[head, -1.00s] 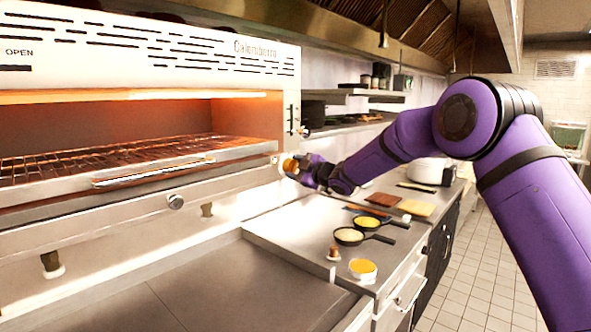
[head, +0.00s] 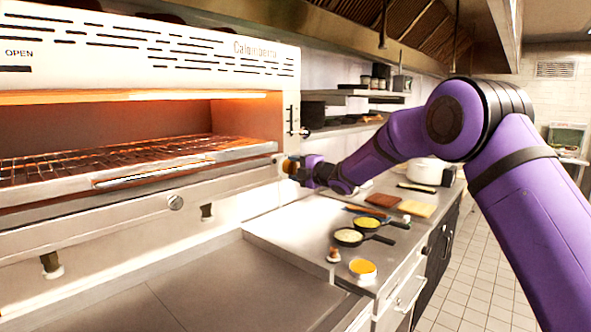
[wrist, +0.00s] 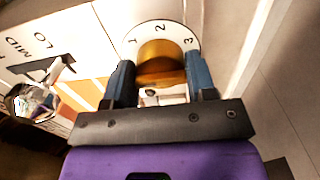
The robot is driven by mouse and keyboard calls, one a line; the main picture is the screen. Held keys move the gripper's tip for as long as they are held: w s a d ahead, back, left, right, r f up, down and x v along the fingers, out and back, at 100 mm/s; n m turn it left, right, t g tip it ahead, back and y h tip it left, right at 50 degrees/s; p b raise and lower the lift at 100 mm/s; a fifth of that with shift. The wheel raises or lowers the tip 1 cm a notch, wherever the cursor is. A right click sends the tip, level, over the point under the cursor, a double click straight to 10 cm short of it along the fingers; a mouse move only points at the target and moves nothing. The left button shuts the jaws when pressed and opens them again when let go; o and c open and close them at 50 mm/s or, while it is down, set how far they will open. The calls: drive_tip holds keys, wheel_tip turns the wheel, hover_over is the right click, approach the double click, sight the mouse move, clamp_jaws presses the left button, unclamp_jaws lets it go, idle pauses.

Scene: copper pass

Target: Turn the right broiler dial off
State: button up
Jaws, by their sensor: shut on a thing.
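The right broiler dial shows in the wrist view as a brass-coloured knob (wrist: 160,56) on a round white face marked 1, 2 and 3. My gripper (wrist: 161,72) has one finger on each side of the knob and is shut on it. In the head view my gripper (head: 291,168) reaches from the right to the right end of the broiler's front (head: 120,218), and it mostly hides the dial. The knob's exact setting cannot be read.
The glowing broiler rack (head: 100,157) is left. Small pans (head: 349,236) and a yellow-filled bowl (head: 362,268) stand on the counter below.

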idle(0.4)
drive_tip(key=o, duration=0.9)
drive_tip(key=v, duration=1)
drive_tip(key=shift+s+d, duration=0.3)
